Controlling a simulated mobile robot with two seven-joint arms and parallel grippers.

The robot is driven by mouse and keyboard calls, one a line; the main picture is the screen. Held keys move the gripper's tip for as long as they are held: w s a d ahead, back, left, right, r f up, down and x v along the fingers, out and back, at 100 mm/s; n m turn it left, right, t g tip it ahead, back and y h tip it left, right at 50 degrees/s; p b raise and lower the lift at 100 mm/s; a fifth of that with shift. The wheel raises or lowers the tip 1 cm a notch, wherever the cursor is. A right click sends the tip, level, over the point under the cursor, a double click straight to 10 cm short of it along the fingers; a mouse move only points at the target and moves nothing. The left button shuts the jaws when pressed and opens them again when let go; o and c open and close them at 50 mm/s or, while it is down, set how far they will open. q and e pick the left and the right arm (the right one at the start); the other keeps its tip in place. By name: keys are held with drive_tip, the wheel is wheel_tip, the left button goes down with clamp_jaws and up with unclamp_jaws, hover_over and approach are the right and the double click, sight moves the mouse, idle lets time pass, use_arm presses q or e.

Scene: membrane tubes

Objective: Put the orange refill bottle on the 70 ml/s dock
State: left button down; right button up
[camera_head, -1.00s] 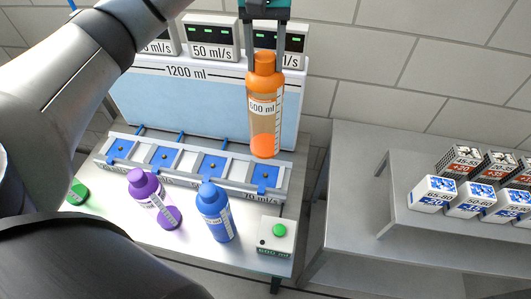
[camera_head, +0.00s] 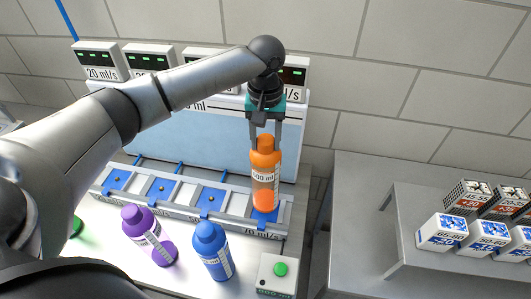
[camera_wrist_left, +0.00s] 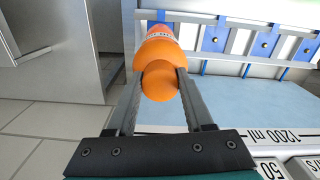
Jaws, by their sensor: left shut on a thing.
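The orange refill bottle (camera_head: 265,178) is upright at the rightmost dock (camera_head: 262,216), whose front label reads 70 ml/s. Its base overlaps the blue pad of that dock; I cannot tell for sure whether it touches. My left gripper (camera_head: 265,136) is shut on the bottle's cap from above. In the left wrist view the two fingers hold the orange cap (camera_wrist_left: 160,82) from both sides, and the bottle's body extends beyond it toward the dock row. My right gripper is not in view.
A purple bottle (camera_head: 148,235) and a blue bottle (camera_head: 211,250) stand in front of the dock row. A box with a green button (camera_head: 280,269) is at the front right. Several small labelled boxes (camera_head: 441,232) stand on a grey shelf at the right. The other docks (camera_head: 161,189) are empty.

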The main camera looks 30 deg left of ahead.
sight(266, 153)
use_arm(q)
drive_tip(key=shift+f, duration=2.4)
drive_tip(key=shift+c, duration=1.4)
unclamp_jaws()
wheel_tip(266, 153, up, 12)
drive_tip(key=shift+r, duration=0.1)
